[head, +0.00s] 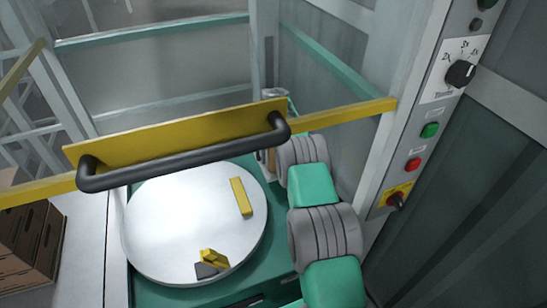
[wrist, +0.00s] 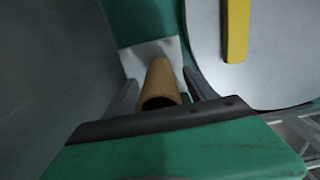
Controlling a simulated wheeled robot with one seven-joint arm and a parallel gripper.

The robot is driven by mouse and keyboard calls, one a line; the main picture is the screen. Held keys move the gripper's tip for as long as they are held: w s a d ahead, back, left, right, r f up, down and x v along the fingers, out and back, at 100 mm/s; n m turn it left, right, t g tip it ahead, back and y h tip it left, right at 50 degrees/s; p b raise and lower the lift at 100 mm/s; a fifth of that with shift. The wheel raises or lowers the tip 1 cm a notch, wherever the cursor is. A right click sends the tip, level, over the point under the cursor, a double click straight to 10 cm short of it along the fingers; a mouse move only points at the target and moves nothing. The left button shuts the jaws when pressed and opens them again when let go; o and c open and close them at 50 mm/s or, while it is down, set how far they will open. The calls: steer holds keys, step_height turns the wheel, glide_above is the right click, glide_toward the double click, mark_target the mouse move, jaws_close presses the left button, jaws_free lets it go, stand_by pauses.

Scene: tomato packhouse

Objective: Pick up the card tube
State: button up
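The card tube (wrist: 160,80) is a brown hollow cylinder in the wrist view, with its dark open end towards the camera. Its far end is at a pale square patch (wrist: 150,50) on a green surface. My gripper (wrist: 161,76) has one dark finger on each side of the tube, with a visible gap on both sides, so it is open around it. In the head view a small brown strip of the tube (head: 271,161) shows beside my arm, below the yellow bar. My gripper is mostly hidden there.
A yellow bar with a black handle (head: 185,150) crosses in front. Behind it is a round grey turntable (head: 180,225) with yellow pieces on it. A control panel (head: 440,110) stands right. Brown boxes (head: 32,240) stand left.

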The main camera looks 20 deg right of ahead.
steer(key=c, duration=1.2)
steer(key=shift+o, duration=0.2)
steer(key=shift+r, duration=0.1)
steer(key=shift+a+r, duration=0.15)
steer(key=shift+r, duration=0.05)
step_height(320, 180, up, 11)
steer(key=shift+f, duration=0.2)
steer(key=a+r, duration=0.2)
steer(key=a, duration=1.7)
steer(key=shift+a+p, duration=0.35)
steer(key=shift+p, duration=0.05)
steer(key=shift+s+f, duration=0.1)
steer(key=shift+f, duration=0.05)
